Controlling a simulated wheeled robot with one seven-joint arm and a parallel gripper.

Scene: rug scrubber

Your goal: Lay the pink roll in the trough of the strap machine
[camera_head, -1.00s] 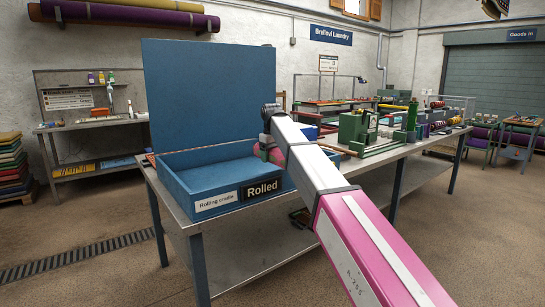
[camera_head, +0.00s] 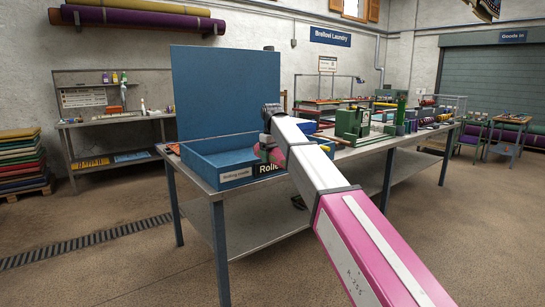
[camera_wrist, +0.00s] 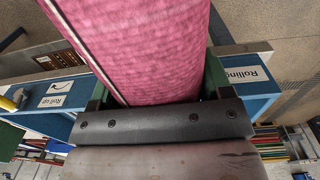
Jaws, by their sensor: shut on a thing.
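The pink roll (camera_wrist: 140,45) fills the upper middle of the wrist view, between the green fingers of my gripper (camera_wrist: 156,88), which is shut on it. In the head view only a small pink part of the roll (camera_head: 276,156) shows; my arm hides the rest. My gripper (camera_head: 268,148) is in front of the blue rolling cradle there. A green machine (camera_head: 350,122), which looks like the strap machine, stands on the bench to the right, beyond my arm. Its trough is not clearly visible.
The blue cradle (camera_head: 205,166) with its tall back panel (camera_head: 226,90) stands on the near end of the long metal bench (camera_head: 395,150). Another bench (camera_head: 110,118) is at the left wall, beside stacked rugs (camera_head: 20,165). Floor in front is clear.

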